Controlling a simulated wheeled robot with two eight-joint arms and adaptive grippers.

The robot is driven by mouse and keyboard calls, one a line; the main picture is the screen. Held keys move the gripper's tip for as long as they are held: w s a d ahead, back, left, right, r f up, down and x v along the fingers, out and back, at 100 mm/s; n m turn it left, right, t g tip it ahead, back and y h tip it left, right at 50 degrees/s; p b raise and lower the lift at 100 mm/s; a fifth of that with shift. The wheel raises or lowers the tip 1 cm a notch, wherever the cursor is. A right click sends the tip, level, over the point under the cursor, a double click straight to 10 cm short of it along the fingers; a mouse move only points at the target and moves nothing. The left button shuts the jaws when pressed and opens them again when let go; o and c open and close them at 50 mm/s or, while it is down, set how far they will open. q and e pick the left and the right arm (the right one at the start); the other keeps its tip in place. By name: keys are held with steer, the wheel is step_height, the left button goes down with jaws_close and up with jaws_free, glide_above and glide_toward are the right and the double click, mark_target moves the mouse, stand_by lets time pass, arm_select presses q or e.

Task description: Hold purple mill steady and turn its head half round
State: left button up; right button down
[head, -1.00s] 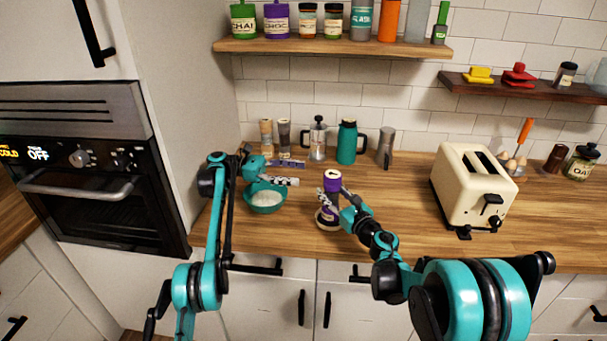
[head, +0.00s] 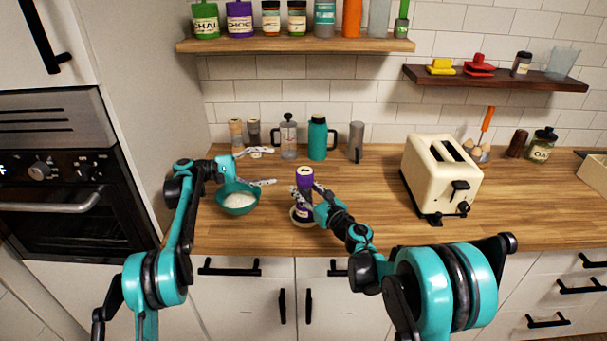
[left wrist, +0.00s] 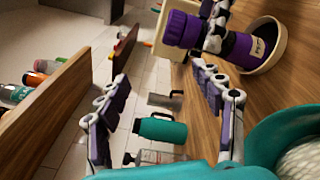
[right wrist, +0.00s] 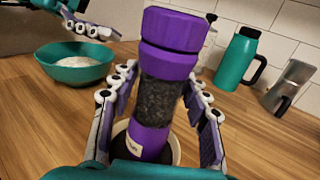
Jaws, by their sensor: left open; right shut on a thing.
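The purple mill (head: 304,174) stands upright on the counter, in a round pale-rimmed holder (left wrist: 283,45). It has a purple head, a dark see-through middle and a labelled purple base. My right gripper (head: 303,198) is shut around the mill's middle, with a finger on each side of it in the right wrist view (right wrist: 162,85). The mill's head (right wrist: 170,45) stands clear above those fingers. My left gripper (head: 273,166) is open and empty, left of the mill's head and apart from it. In the left wrist view the mill's head (left wrist: 180,28) lies beyond its right finger.
A teal bowl of white contents (head: 238,203) sits just below my left gripper. A cream toaster (head: 440,178) is at right.

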arm_select(q)
steer(key=m+t, duration=0.1)
steer(key=m, duration=0.3)
steer(key=m+t+y, duration=0.2)
steer(key=m+t, duration=0.4)
steer(key=m, duration=0.8)
glide_toward(297, 177)
steer(key=shift+m, duration=0.4)
steer(key=x, duration=1.2)
steer(key=shift+w+d, duration=0.25)
steer(key=shift+d, duration=0.05)
steer(key=c, duration=1.2)
